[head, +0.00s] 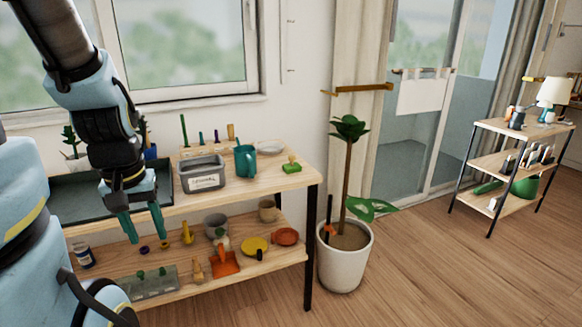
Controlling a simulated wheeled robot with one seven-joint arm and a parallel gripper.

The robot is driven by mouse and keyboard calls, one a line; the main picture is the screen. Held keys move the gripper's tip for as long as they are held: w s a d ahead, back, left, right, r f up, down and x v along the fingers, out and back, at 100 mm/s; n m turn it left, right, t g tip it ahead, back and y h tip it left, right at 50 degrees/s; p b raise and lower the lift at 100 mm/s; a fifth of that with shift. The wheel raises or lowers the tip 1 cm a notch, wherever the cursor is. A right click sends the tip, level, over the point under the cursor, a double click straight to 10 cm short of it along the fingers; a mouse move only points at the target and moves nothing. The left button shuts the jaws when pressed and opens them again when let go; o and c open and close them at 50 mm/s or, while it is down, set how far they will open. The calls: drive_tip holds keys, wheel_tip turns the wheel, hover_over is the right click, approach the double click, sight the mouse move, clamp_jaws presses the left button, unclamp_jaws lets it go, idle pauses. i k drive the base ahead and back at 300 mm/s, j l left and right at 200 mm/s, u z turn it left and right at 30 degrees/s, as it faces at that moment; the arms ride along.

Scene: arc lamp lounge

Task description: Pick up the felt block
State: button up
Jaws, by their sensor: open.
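A small green block with a light wooden knob (291,166) stands near the right end of the shelf's top board (245,190). It looks like the felt block, though its material is too small to tell. My gripper (141,236) hangs at the left, fingers pointing down, open with nothing seen between them. It appears in front of the shelf, well to the left of the green block and apart from it. The block is in plain view.
A grey labelled bin (203,176), a teal watering can (245,162) and a pale dish (270,147) stand left of the block. A dark tray (85,200) lies behind my gripper. The lower board holds several small items. A potted plant (343,258) stands right of the shelf.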

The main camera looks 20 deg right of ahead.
sight(292, 167)
drive_tip(key=z, duration=1.2)
drive_tip(key=u, duration=1.4)
drive_tip(key=k+l+u, duration=0.15)
drive_tip(key=l+u, duration=0.25)
drive_tip(key=k+l+u, duration=0.5)
drive_tip(key=u, duration=0.25)
drive_tip(key=k+l, duration=0.25)
